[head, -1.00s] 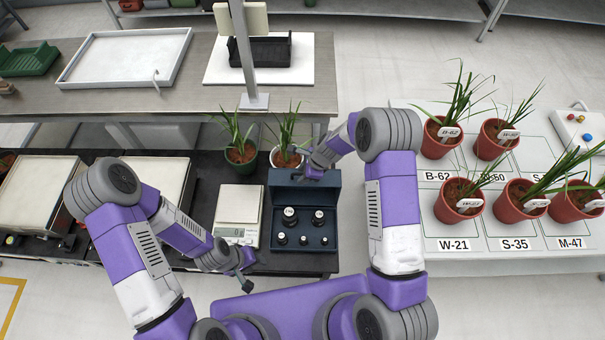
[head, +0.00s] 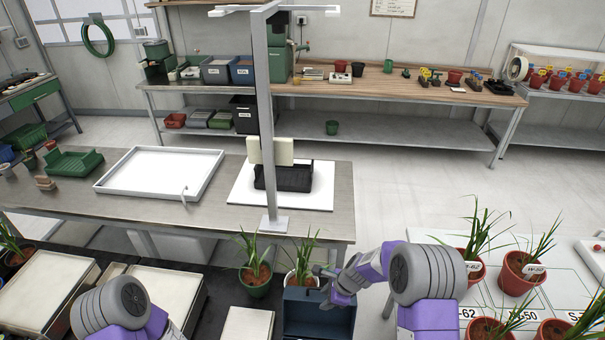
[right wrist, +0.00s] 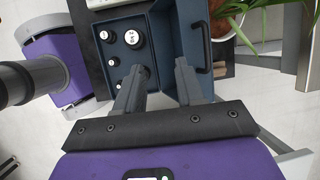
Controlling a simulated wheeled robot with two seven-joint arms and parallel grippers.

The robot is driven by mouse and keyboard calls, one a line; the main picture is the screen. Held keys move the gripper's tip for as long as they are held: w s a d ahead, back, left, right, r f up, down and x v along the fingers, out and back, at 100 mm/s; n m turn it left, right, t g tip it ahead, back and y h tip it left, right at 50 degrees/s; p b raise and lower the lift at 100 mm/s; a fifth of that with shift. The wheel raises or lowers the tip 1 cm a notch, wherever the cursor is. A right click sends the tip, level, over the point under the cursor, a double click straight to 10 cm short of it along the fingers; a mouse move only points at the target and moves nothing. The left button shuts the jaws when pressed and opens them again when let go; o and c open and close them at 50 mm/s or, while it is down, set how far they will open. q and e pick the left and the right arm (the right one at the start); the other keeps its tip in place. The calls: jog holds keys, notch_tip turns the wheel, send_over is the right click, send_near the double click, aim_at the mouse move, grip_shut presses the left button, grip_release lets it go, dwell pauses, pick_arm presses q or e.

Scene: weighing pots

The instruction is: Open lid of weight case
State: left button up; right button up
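The weight case is dark blue. My right gripper (head: 326,273) is at the lid's upper edge. Its two fingers (right wrist: 158,84) are spread apart in the wrist view; contact with the lid cannot be made out. My left gripper is out of frame.
Potted plants (head: 256,272) stand right behind the case. A scale's pale plate (head: 246,328) is to its left. More pots (head: 522,272) stand on the white table at right. A metal post (head: 268,150) rises from the bench behind.

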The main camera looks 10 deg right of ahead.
jog(key=s+f+n+g+h, duration=0.1)
jog(key=s+f+n, duration=0.4)
jog(key=s, duration=0.2)
jog(key=s+f+n+g, duration=0.1)
jog(key=s+f+n, duration=0.4)
jog(key=s, duration=0.3)
jog(key=s+a+f+n+y+b, duration=0.1)
jog(key=s+a+n, duration=0.2)
jog(key=s+n, duration=0.4)
jog(key=shift+s+a+n, duration=0.15)
jog(key=shift+s+n, duration=0.15)
jog(key=shift+s, duration=0.8)
jog(key=shift+f, duration=0.1)
